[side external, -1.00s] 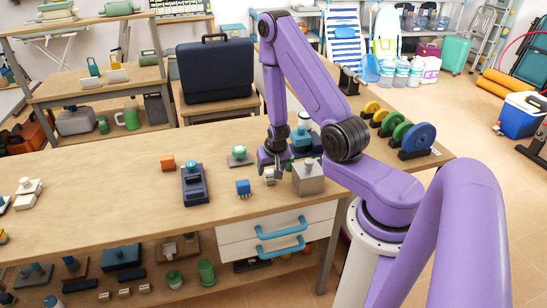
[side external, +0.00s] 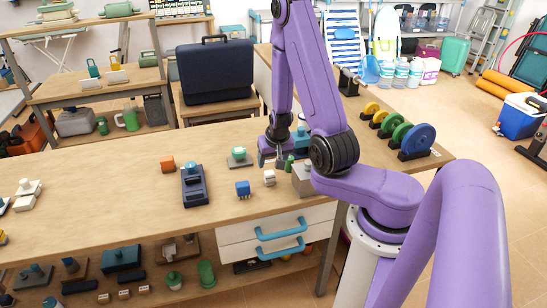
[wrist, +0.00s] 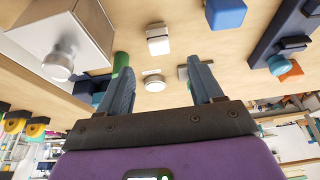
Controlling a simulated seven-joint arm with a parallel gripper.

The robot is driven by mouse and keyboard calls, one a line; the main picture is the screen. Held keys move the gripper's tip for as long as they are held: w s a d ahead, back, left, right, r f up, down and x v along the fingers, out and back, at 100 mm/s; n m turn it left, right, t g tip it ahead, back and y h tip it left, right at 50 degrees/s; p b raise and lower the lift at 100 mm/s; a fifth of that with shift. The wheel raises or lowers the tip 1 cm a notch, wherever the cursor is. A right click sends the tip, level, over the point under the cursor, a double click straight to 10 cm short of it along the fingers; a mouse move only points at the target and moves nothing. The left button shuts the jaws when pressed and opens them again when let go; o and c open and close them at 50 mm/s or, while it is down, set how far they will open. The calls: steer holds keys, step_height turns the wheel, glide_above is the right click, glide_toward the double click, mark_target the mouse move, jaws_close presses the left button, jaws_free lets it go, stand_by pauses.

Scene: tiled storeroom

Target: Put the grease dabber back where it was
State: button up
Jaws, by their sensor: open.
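I cannot tell for sure which piece is the grease dabber. A small white block (side external: 269,177) stands on the bench just in front of my gripper (side external: 274,161); it also shows in the wrist view (wrist: 158,40), beyond the fingertips. My gripper (wrist: 162,80) is open, its two fingers apart with nothing held between them. A small white round piece (wrist: 154,83) shows in the gap, farther off. A blue block (side external: 243,188) stands left of the white block, and a grey box with a knob (side external: 306,182) stands to its right, partly hidden by my arm.
A green cylinder (side external: 289,163) stands close right of my gripper. A grey base with a teal top (side external: 239,157) is to its left. A dark blue device (side external: 195,188) and an orange block (side external: 167,163) lie farther left. The bench's front-left area is mostly bare.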

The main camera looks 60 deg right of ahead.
steer(key=shift+s+a+r, duration=0.1)
steer(key=shift+s+r, duration=0.15)
steer(key=shift+r, duration=0.25)
steer(key=w+a+r+n+y, duration=0.1)
steer(key=a+r+n, duration=0.25)
steer(key=a, duration=0.25)
steer(key=a+r+n+y, duration=0.2)
steer(key=a+n, duration=0.2)
steer(key=a, duration=0.2)
steer(key=w+a+r+n+y, duration=0.1)
steer(key=a+r+n, duration=0.2)
steer(key=a, duration=0.3)
steer(key=s+a+r+n+g, duration=0.1)
steer(key=s+r+n, duration=0.3)
steer(key=s, duration=0.6)
steer(key=s+a+r+n+g, duration=0.2)
steer(key=s+n, duration=0.5)
steer(key=s, duration=0.4)
steer(key=shift+s+a+r, duration=0.3)
steer(key=shift+a+r, duration=0.25)
steer(key=shift+r, duration=0.3)
steer(key=shift+o, duration=0.3)
